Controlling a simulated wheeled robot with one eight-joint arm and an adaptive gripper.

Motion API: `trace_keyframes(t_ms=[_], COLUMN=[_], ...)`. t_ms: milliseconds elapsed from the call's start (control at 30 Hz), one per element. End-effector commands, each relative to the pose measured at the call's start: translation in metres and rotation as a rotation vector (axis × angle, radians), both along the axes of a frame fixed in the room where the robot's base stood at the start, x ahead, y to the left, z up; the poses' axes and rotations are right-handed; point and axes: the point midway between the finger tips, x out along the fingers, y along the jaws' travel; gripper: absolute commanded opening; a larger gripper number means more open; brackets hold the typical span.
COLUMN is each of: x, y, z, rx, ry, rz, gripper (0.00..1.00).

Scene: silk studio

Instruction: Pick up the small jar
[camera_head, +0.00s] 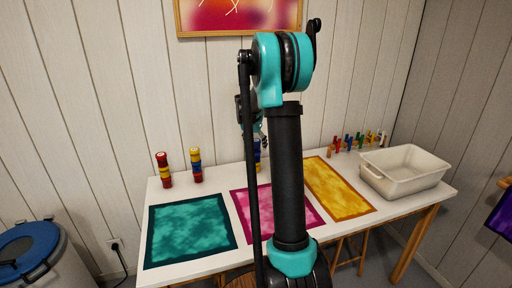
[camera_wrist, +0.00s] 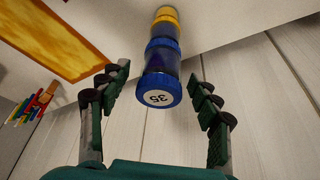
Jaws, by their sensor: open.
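A stack of small jars stands at the back of the white table; in the wrist view its end jar (camera_wrist: 160,88) has a blue lid with a white label reading about "35". A blue jar (camera_wrist: 161,57) and a yellow one (camera_wrist: 166,15) lie beyond it in the stack. My gripper (camera_wrist: 158,75) is open, with a finger on either side of the stack and visible gaps to both. Contact is not seen. In the head view my arm hides most of the gripper and of this stack (camera_head: 258,157).
Two more jar stacks stand at the back left, one (camera_head: 163,170) and another (camera_head: 196,165). Teal (camera_head: 188,230), pink (camera_head: 240,207) and yellow (camera_head: 338,188) cloths lie on the table (camera_head: 160,192). A white bin (camera_head: 405,180) and several coloured bottles (camera_head: 345,143) are at right. The wall is close behind.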

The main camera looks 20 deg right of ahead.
Motion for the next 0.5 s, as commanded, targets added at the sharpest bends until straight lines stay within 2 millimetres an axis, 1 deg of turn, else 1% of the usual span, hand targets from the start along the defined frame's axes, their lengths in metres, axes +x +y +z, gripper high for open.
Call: trace_keyframes(t_ms=[233,267,500], x=[0.0007,0.0006,0.0005], y=[-0.0006,-0.0005,-0.0005], z=[-0.0020,-0.0019,-0.0018], rx=[0.000,0.000,0.000], ry=[0.000,0.000,0.000], rz=[0.000,0.000,0.001], gripper=[0.63,0.61,0.31])
